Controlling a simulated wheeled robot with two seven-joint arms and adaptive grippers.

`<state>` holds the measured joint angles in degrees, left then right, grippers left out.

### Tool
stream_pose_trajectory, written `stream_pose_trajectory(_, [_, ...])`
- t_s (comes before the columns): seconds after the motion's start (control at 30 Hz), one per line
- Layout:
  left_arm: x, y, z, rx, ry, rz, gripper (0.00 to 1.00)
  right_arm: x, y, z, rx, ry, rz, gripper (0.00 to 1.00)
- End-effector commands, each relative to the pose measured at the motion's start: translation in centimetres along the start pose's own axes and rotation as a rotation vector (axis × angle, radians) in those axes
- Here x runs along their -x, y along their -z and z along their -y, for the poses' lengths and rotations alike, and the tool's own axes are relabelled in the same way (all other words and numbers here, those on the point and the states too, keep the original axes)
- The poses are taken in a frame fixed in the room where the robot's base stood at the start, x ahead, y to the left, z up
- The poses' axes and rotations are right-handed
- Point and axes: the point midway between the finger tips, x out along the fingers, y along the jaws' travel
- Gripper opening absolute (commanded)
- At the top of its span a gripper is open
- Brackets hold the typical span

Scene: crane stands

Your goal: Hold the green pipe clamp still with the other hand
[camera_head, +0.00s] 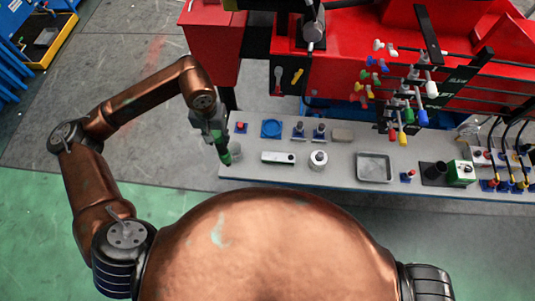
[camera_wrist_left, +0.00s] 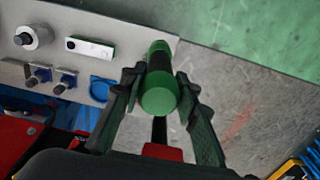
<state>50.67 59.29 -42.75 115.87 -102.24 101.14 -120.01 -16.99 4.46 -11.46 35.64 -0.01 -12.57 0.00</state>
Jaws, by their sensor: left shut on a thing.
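The green pipe clamp (camera_head: 224,152) shows as a small green and black upright cylinder at the left end of the grey bench. In the left wrist view the green pipe clamp (camera_wrist_left: 159,97) has a rounded green end and a black band, and lies between the two dark fingers. My left gripper (camera_head: 219,143) is shut on it, with a finger on each side. The gripper hides part of it in the head view. Whether its lower end touches the bench I cannot tell. My right gripper is not in view.
The grey bench (camera_head: 346,178) carries a white box-shaped device (camera_head: 278,157), a round grey piece (camera_head: 318,160), a blue square piece (camera_head: 271,128) and a metal tray (camera_head: 374,167). Red machinery with coloured levers (camera_head: 402,138) stands behind. The floor left of the bench is clear.

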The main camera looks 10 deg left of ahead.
Motion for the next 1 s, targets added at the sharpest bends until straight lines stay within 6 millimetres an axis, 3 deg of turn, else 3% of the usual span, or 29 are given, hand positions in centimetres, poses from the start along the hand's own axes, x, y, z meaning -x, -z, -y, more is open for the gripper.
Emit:
stream_pose_trajectory(0.17, [0.4,-0.1,0.8,-0.003,0.002,-0.003,0.0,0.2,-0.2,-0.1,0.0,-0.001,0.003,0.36])
stream_pose_trajectory(0.57, [0.5,0.5,0.2,-0.002,-0.002,-0.005,0.0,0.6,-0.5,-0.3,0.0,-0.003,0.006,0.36])
stream_pose_trajectory(0.77, [0.9,2.8,-2.3,0.001,-0.016,-0.013,0.0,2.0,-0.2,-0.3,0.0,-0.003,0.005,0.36])
stream_pose_trajectory(1.0, [1.2,6.5,-7.7,0.003,-0.025,-0.007,0.0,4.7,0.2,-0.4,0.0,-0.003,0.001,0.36])
